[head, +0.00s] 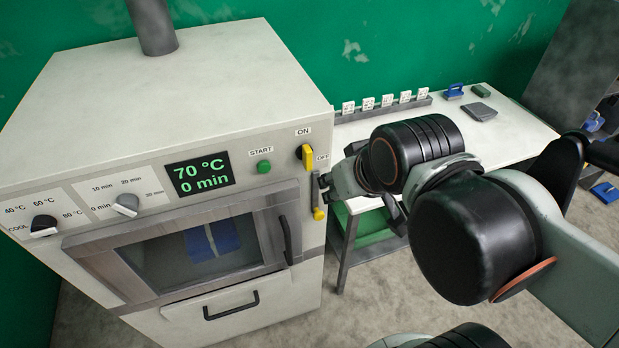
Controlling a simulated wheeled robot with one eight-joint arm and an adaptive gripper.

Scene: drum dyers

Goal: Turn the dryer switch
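The dryer (200,85) is a white box with a control panel on its front. My gripper (324,192) is just below and right of the switch, close to the dryer's front right edge, with a visible gap from the switch. The wrist and arm hide much of the gripper, so its opening is unclear. A small yellow piece (319,213) shows by the gripper; I cannot tell whose part it is.
The display (200,174) reads 70 °C, 0 min. A green START button (264,167), a grey timer knob (126,204) and a black temperature knob (44,226) share the panel. The door (190,250) is shut, with blue cloth inside. A white table (500,140) stands at right.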

